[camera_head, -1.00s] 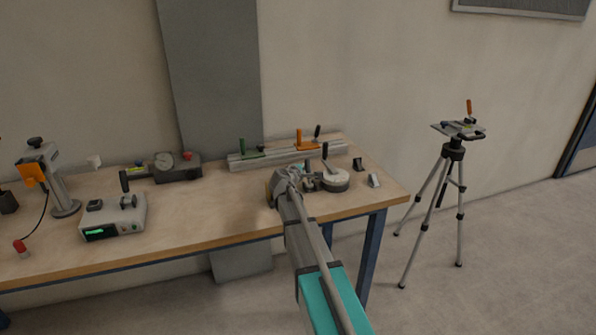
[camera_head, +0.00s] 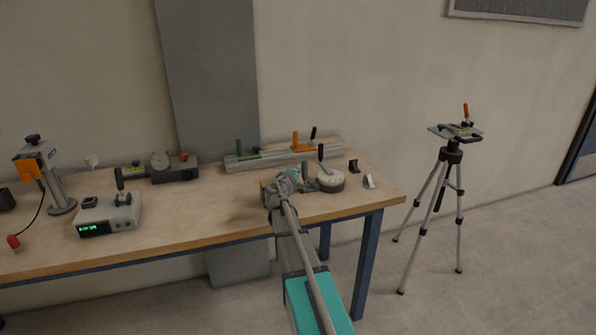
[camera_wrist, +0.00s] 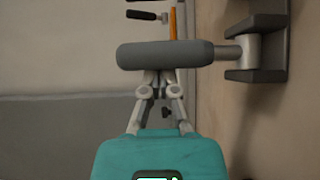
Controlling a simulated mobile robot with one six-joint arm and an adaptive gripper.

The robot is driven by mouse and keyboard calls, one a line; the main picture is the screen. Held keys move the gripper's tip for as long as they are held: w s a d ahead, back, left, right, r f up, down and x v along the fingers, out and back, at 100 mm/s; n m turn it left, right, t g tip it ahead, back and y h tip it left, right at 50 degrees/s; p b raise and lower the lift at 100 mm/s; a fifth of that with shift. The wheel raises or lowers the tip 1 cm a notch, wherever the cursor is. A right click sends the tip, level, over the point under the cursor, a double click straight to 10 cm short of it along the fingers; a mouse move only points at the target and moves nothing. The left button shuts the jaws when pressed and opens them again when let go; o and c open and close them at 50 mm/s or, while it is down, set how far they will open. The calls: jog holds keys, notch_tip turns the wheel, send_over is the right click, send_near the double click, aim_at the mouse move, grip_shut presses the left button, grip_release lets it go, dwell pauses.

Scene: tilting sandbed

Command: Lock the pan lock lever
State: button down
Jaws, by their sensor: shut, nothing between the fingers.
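A dark grey rounded grip (camera_wrist: 165,54) on a light metal shaft (camera_wrist: 232,51) crosses the wrist view just beyond my fingers. It appears to be a lever. In the head view a black lever (camera_head: 321,153) stands at a round pale turntable (camera_head: 330,180) on the bench. I cannot tell for sure that these are the same lever, or which is the pan lock lever. My gripper (camera_wrist: 161,82) is shut and empty, its fingertips partly hidden at the grip. I cannot tell if they touch it. In the head view my wrist hides most of the gripper.
Two small brackets, one dark (camera_head: 353,166) and one pale (camera_head: 369,182), are right of the turntable. A tripod (camera_head: 452,157) stands on the floor to the right. Instruments fill the bench's left.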

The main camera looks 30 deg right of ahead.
aim_at(306, 172)
jog(key=shift+s+a+f, duration=0.1)
jog(key=shift+s+f, duration=0.05)
jog(key=shift+s, duration=1.75)
jog(key=shift+a+f, duration=0.1)
jog(key=shift+a, duration=0.05)
jog(key=shift+s+a+f+b, duration=0.3)
jog(key=shift+s+a+b, duration=0.05)
jog(key=shift+a+b, duration=0.1)
jog(key=s+a, duration=0.1)
jog(key=a, duration=0.1)
jog(key=s+a+f+b, duration=0.2)
jog(key=a, duration=0.1)
jog(key=shift+s+a, duration=0.1)
jog(key=shift+a, duration=0.2)
jog(key=shift+s+a+f+b, duration=0.25)
jog(key=shift+s+a+b, duration=0.1)
jog(key=shift+a, duration=0.4)
